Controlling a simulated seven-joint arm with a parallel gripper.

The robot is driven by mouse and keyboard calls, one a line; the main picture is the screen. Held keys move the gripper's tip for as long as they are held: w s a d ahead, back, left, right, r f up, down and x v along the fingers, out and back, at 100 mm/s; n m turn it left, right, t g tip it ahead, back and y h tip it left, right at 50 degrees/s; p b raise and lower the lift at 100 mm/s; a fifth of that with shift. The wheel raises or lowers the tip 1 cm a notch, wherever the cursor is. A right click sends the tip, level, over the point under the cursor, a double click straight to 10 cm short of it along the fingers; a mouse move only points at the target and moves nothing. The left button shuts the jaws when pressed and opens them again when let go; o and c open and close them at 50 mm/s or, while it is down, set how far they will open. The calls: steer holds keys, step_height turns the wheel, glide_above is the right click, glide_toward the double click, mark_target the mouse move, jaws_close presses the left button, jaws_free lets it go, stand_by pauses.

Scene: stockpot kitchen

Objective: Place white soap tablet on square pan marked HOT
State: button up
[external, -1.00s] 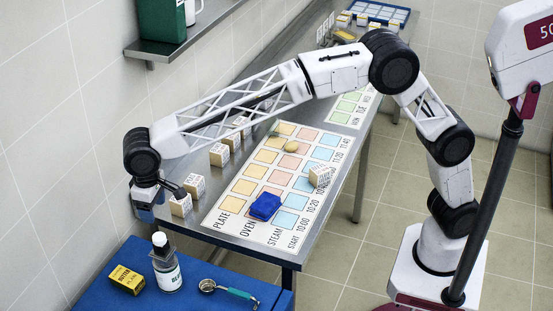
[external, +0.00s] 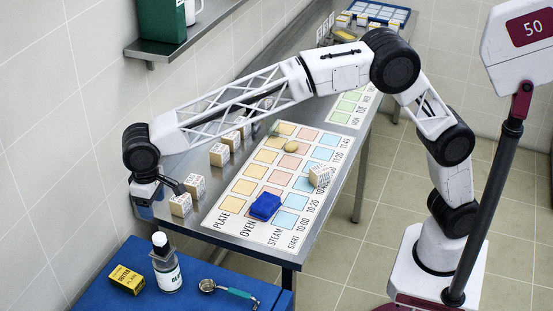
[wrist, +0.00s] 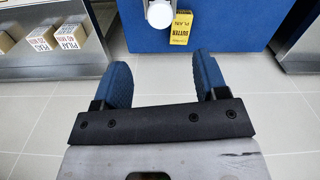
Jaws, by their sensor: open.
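I can make out no white soap tablet and no square pan marked HOT in either view. My gripper (external: 145,212) hangs at the left end of the steel table, near the wall, partly hidden behind my wrist. In the wrist view its two blue fingers (wrist: 160,62) are spread apart with nothing between them, over grey floor tiles.
A blue cabinet (external: 85,291) carries a yellow butter box (external: 126,280), a white-capped bottle (external: 166,264) and a scoop (external: 228,289). The steel table (external: 262,254) holds a chart (external: 257,227), a blue block (external: 265,206) and labelled cubes (external: 181,205). A wall shelf (external: 182,41) is above.

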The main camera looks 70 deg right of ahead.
steer(key=shift+d, duration=0.1)
steer(key=s+d+r, duration=0.3)
steer(key=s+d, duration=0.2)
steer(key=d, duration=0.7)
steer(key=s+d+r+m+t, duration=0.15)
steer(key=s+d, duration=0.35)
steer(key=d, duration=0.6)
steer(key=s+d+r+n, duration=0.1)
steer(key=s+d+r, duration=0.3)
steer(key=d, duration=0.8)
steer(key=s+d+f, duration=0.4)
steer(key=s+d, duration=0.3)
steer(key=s, duration=0.3)
steer(key=s+d+f+m, duration=0.1)
steer(key=s+d+f, duration=0.3)
steer(key=s+d, duration=0.3)
steer(key=s+d+f+t, duration=0.1)
steer(key=s+d+f, duration=0.3)
steer(key=s, duration=1.1)
steer(key=d, duration=0.3)
steer(key=shift+d, duration=0.15)
